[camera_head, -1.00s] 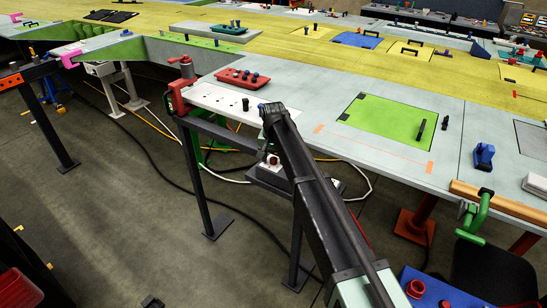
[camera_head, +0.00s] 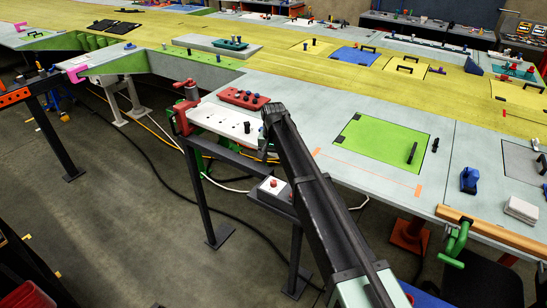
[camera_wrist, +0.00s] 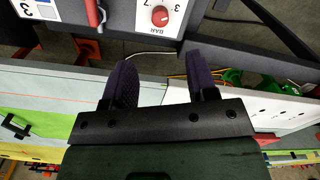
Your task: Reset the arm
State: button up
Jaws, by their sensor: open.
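My gripper (camera_wrist: 161,70) shows in the wrist view with its two dark fingers apart and nothing between them. The fingers point toward a white panel with a red knob (camera_wrist: 160,15) marked BAR. In the head view my arm (camera_head: 310,190) rises from the bottom to a bend at the near edge of the bench. My gripper cannot be made out there; the arm seems to hide it.
The bench (camera_head: 390,105) carries a red tray with knobs (camera_head: 243,98), a green panel (camera_head: 385,145) and a blue clamp (camera_head: 469,180). A red vise (camera_head: 185,108) and a box with a red knob (camera_head: 273,186) stand near the arm.

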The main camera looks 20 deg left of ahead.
jog(key=shift+f, duration=0.1)
jog(key=s+d+f+b, duration=0.2)
jog(key=s+d, duration=0.6)
jog(key=d, duration=0.6)
jog(key=s+d+f+m+b, duration=0.1)
jog(key=s+d+f+b, duration=0.2)
jog(key=s+d, duration=0.6)
jog(key=s+d+f+b, duration=0.3)
jog(key=s+d, duration=0.5)
jog(key=d, duration=1.3)
jog(key=shift+s+m, duration=0.3)
jog(key=shift+s, duration=0.1)
